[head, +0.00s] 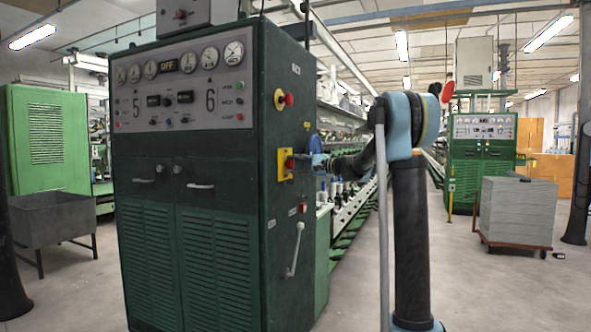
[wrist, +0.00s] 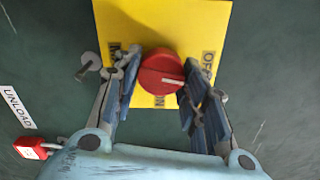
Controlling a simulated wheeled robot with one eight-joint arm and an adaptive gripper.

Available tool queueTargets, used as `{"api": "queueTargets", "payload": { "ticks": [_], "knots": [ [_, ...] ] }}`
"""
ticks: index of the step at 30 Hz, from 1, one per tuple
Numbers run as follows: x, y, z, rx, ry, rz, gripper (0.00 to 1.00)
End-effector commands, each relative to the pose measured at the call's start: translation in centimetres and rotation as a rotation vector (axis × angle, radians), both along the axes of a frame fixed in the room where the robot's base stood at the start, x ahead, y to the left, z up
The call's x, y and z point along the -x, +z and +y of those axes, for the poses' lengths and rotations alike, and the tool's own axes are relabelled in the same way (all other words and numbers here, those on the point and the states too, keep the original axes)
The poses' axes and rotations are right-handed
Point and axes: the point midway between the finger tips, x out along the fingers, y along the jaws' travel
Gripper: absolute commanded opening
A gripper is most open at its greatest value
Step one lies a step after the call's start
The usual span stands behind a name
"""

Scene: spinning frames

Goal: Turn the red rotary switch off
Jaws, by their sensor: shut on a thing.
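The red rotary switch (wrist: 158,66) is a round red knob on a square yellow plate (wrist: 215,18). A white mark on the knob points to the right, toward the side of the OFF label (wrist: 208,60); an ON label (wrist: 160,101) is below the knob. My gripper (wrist: 160,78) is shut on the knob, a blue-padded finger on each side. In the head view the yellow plate (head: 282,176) is on the right side of the green cabinet, with my gripper (head: 300,162) reaching it from the right.
The green cabinet (head: 200,240) stands close on the left. Above the plate is another red knob (head: 289,99); below are a small red switch (head: 303,208) and a white lever (head: 295,250). A grey bin on a cart (head: 517,210) stands right. The floor between is clear.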

Motion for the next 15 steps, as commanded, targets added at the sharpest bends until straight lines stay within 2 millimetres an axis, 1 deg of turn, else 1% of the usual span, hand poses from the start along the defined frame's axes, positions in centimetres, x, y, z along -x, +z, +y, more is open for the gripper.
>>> {"api": "queueTargets", "payload": {
  "ticks": [6, 15],
  "knots": [
    [0.22, -0.21, 0.1, 0.048, 0.005, -0.119, 0.16],
    [0.22, -0.25, 0.07, 0.078, 0.005, -0.199, 0.15]
  ]
}}
